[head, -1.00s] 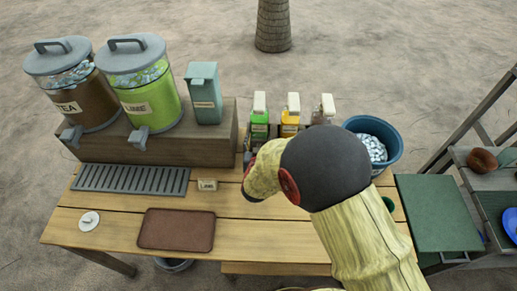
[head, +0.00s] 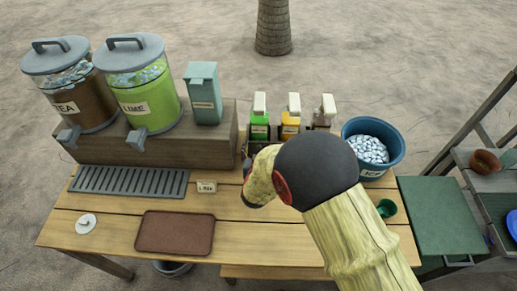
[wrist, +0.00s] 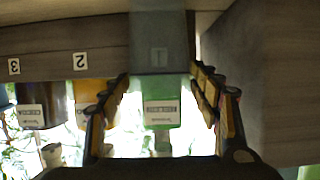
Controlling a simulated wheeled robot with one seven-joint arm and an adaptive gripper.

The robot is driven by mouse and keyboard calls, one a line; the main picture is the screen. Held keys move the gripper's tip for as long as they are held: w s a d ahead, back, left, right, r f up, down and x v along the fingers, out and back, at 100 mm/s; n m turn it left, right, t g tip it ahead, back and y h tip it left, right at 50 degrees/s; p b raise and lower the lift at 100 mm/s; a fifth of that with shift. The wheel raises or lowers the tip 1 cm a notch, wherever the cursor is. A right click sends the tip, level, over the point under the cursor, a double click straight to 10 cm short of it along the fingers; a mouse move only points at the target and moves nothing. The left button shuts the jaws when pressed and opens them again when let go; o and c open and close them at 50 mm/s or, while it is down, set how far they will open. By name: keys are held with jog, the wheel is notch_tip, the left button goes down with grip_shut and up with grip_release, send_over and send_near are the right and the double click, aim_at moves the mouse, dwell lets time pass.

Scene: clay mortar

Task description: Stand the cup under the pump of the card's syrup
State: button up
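In the wrist view, which is upside down, a clear cup (wrist: 160,45) stands between the fingers of my gripper (wrist: 161,74), which press at its two sides. The number 1 and the green syrup bottle (wrist: 161,112) show through or behind it. In the head view the green syrup bottle (head: 259,126) with its white pump is left in a row, beside the yellow bottle (head: 290,126) and the brown bottle (head: 322,121). A small card (head: 206,187) stands on the table; its text is blurred. My arm hides the cup and most of my gripper there.
A wooden riser (head: 155,150) holds the tea dispenser (head: 80,88) and lime dispenser (head: 142,92). A drip grate (head: 130,181), a brown tray (head: 175,232) and a white lid (head: 86,223) lie left. An ice bucket (head: 372,142) and a green cup (head: 387,208) stand right.

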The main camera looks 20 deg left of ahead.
jog(key=shift+o, duration=0.5)
jog(key=shift+r, duration=0.15)
jog(key=shift+s+r, duration=0.2)
jog(key=shift+s, duration=0.05)
jog(key=p+v, duration=0.3)
jog(key=v, duration=0.8)
jog(key=shift+s, duration=0.25)
jog(key=shift+d, duration=0.1)
